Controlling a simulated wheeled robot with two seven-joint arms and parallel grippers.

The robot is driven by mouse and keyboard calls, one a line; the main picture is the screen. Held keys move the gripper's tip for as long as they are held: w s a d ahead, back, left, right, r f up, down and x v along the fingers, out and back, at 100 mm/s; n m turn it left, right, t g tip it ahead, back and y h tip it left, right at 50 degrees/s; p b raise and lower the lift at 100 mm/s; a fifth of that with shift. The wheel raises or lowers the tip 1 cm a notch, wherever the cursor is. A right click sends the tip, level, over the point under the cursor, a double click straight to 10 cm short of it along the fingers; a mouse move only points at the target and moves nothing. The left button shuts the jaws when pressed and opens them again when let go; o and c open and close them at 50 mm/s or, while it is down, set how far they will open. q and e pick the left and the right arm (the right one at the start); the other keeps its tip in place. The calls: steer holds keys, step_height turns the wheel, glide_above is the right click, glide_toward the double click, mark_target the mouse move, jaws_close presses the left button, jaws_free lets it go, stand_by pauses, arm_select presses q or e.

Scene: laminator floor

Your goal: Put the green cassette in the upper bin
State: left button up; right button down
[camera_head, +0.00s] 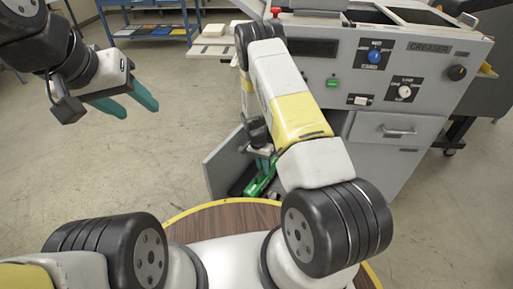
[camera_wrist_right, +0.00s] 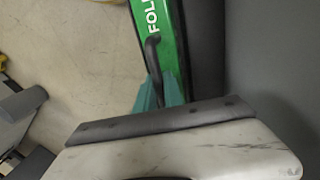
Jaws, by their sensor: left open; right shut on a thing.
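The green cassette (camera_head: 260,183) is at the open lower front of the grey machine, partly hidden by my right arm. In the right wrist view the cassette (camera_wrist_right: 168,20) has white letters starting "FOL" and a dark handle (camera_wrist_right: 152,58). My right gripper (camera_head: 262,155) is shut on the cassette; its teal fingers (camera_wrist_right: 160,88) meet around the handle in the wrist view. My left gripper (camera_head: 137,100) is open and empty above the floor at upper left. I cannot tell which part is the upper bin.
An open grey door panel (camera_head: 224,165) stands left of the cassette. A round wooden top with yellow edge (camera_head: 225,218) is in front. A blue rack (camera_head: 150,30) stands behind; floor between is clear.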

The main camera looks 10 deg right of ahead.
steer(key=shift+f, duration=0.35)
steer(key=c, duration=1.4)
jaws_free()
steer(key=shift+o, duration=0.2)
step_height(320, 180, up, 23)
steer(key=w+a+n+t+y, duration=0.1)
steer(key=a+t, duration=0.1)
steer(key=s+r+n+t+y, duration=0.1)
steer(key=s+r, duration=0.2)
steer(key=r, duration=0.5)
steer(key=s+r+n+t+y, duration=0.1)
steer(key=s+r+n, duration=0.15)
steer(key=r, duration=0.55)
steer(key=s+r+n+t, duration=0.1)
steer(key=s+r+n, duration=0.1)
steer(key=s+r, duration=0.4)
steer(key=s+r+n+t, duration=0.2)
steer(key=s+r, duration=0.5)
steer(key=s, duration=0.7)
steer(key=shift+a+t+y, duration=0.2)
steer(key=shift+t+y, duration=0.1)
steer(key=shift+y, duration=0.1)
